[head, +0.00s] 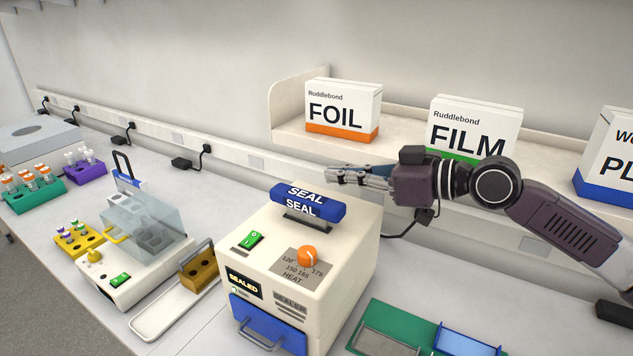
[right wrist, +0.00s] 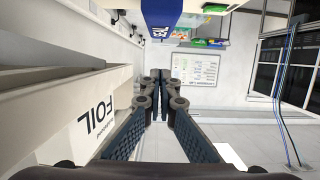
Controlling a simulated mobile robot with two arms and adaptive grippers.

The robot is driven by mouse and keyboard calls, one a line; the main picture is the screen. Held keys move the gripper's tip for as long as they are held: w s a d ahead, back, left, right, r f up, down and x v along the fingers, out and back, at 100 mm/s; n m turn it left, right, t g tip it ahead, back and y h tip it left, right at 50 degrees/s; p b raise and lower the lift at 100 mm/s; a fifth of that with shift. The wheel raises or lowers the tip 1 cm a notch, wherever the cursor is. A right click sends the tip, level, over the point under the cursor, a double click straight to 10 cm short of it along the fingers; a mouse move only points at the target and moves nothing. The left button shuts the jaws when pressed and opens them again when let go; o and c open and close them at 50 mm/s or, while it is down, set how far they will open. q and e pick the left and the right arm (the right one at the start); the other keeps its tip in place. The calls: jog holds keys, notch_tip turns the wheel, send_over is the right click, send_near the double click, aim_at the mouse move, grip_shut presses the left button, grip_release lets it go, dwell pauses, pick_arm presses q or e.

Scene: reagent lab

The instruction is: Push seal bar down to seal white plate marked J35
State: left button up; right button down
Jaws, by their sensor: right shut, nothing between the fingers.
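The sealer (head: 330,258) is a cream box with a blue seal bar (head: 307,203) marked SEAL on its top. Its small display (head: 243,284) reads SEALED, and its blue front drawer (head: 262,322) with a grey handle looks shut. My right gripper (head: 330,173) is shut and empty, pointing left, just behind and above the bar, apart from it in the picture. In the right wrist view the shut fingers (right wrist: 164,78) lie below a blue part of the bar (right wrist: 152,18). No white plate marked J35 shows. My left gripper is not in view.
A shelf (head: 290,128) behind holds the FOIL box (head: 343,110) and FILM box (head: 474,128), close to my right arm. Left of the sealer stand a clear-lidded device (head: 150,225) and a white tray (head: 165,315). A green mat (head: 385,318) lies right of it.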

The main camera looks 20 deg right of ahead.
aim_at(316, 200)
jog(key=x, duration=0.1)
jog(key=p+x, duration=0.1)
jog(key=x, duration=0.1)
jog(key=p+x, duration=0.1)
jog(key=x, duration=0.1)
jog(key=shift+w+a+r, duration=0.1)
jog(key=shift+a+r, duration=0.2)
notch_tip(316, 200, down, 3)
jog(key=shift+d+f+p, duration=0.1)
jog(key=shift+d+p, duration=0.05)
jog(key=shift+p, duration=0.4)
jog(key=shift+d+f, duration=0.1)
jog(key=shift+f, duration=0.25)
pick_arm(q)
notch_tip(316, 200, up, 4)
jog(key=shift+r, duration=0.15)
pick_arm(e)
jog(key=shift+f, duration=0.35)
